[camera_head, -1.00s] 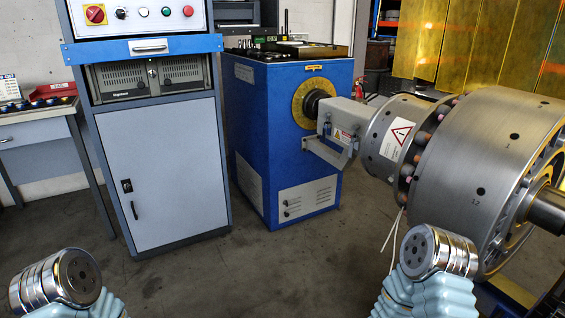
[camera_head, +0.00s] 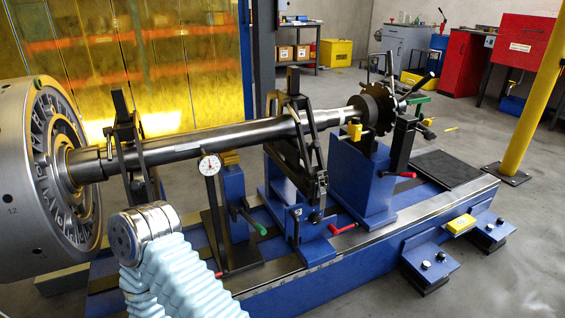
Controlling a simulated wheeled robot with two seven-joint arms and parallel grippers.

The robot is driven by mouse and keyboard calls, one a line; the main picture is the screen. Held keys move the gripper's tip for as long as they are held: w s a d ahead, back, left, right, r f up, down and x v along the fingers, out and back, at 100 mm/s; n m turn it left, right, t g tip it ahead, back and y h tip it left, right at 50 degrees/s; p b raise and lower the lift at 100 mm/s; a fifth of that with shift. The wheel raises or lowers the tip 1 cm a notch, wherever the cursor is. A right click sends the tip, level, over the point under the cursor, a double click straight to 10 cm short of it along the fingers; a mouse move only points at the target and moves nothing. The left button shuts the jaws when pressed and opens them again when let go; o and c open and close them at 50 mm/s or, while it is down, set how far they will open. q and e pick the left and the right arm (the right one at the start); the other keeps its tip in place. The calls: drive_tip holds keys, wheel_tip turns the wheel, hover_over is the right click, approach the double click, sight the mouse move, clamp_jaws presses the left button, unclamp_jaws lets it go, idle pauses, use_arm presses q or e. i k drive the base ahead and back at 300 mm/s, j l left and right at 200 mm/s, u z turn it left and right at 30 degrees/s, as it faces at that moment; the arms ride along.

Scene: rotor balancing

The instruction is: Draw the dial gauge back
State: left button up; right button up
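A dial gauge (camera_head: 209,165) with a round white face stands upright on a dark stand (camera_head: 215,225), on the near side of the long steel rotor shaft (camera_head: 240,133). Its face is close to the shaft in the picture; I cannot tell whether its tip touches the shaft. A green-ended lever (camera_head: 262,230) is to the right of the stand's lower part. Neither gripper is in view.
A large rotor disc (camera_head: 22,205) fills the left edge. Black bearing supports (camera_head: 305,150) and red-handled clamps (camera_head: 342,229) stand on the blue machine bed (camera_head: 330,284). A toothed disc (camera_head: 375,108) is at the shaft's far end. A yellow post (camera_head: 535,95) stands at right.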

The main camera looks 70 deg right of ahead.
sight(210, 164)
drive_tip(key=z, duration=1.8)
